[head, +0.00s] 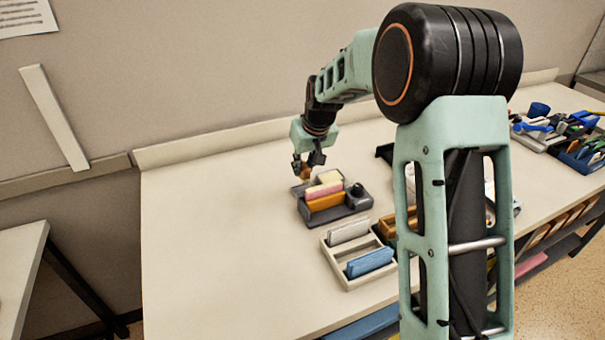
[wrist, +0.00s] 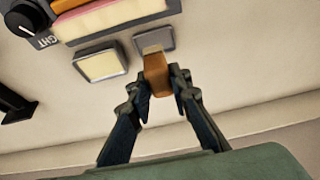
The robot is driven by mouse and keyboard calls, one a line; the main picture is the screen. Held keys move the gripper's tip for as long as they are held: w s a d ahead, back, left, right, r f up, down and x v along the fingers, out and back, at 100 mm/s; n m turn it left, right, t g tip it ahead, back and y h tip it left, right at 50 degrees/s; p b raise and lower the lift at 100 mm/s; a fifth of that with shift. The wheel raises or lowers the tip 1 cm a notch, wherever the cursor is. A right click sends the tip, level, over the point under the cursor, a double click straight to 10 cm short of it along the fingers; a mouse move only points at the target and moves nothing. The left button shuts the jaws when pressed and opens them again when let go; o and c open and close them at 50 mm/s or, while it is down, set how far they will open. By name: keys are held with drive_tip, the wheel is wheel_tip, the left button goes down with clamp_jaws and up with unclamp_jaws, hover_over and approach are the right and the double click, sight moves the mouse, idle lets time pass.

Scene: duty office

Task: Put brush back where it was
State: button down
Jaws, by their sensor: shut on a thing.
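My gripper (head: 306,169) is low over the back of the bench, just behind the dark grey holder. In the wrist view its two fingers (wrist: 162,84) are shut on an orange-brown block-like piece, which I take to be the brush (wrist: 156,72). The brush's far end lies at the edge of a small grey square recess (wrist: 160,39). I cannot tell whether it touches the recess or hangs above it. The dark grey holder (head: 340,212) carries a pink block (head: 323,190), an orange block (head: 325,202) and a black knob (head: 357,190).
A cream square (wrist: 101,65) lies beside the recess. In front of the holder is a beige tray (head: 350,282) with a grey block (head: 348,231) and a blue block (head: 370,262). Coloured items fill a blue bin (head: 585,160) at right. The bench's left side is clear.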

sight(303, 175)
drive_tip(key=shift+w+a+f, duration=0.15)
drive_tip(key=shift+w+f, duration=0.1)
drive_tip(key=shift+f, duration=1.65)
drive_tip(key=shift+f, duration=0.4)
drive_tip(key=c, duration=1.8)
unclamp_jaws()
drive_tip(key=shift+o, duration=0.2)
drive_tip(key=shift+r, duration=0.1)
drive_tip(key=shift+r, duration=0.3)
drive_tip(key=v, duration=1.2)
